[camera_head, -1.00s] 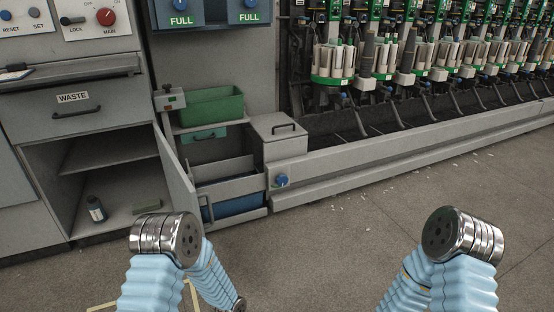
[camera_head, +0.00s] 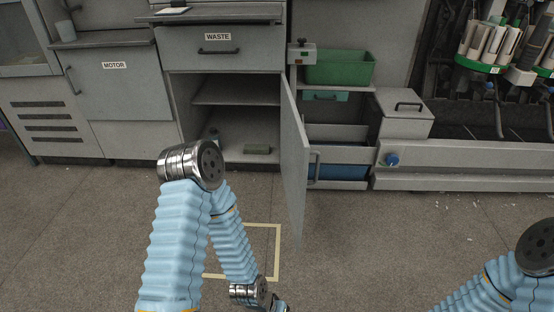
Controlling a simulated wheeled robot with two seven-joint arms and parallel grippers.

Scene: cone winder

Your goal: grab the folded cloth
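A small flat grey-green item (camera_head: 257,149) lies on the floor of the open cabinet under the WASTE drawer. It could be the folded cloth, but it is too small to be sure. My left arm's elbow stands in front of the cabinet's left part. That forearm runs down to a metal wrist at the bottom edge, and no gripper fingers show. My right arm is at the lower right corner, with its gripper out of frame. Neither gripper is near the item.
The cabinet door (camera_head: 293,165) stands open toward me, right of the opening. A dark bottle (camera_head: 213,131) is partly hidden behind my left elbow. Right of the door are a green bin (camera_head: 339,68) and a grey lidded box (camera_head: 404,115). Floor in front is clear, with a yellow marking (camera_head: 278,250).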

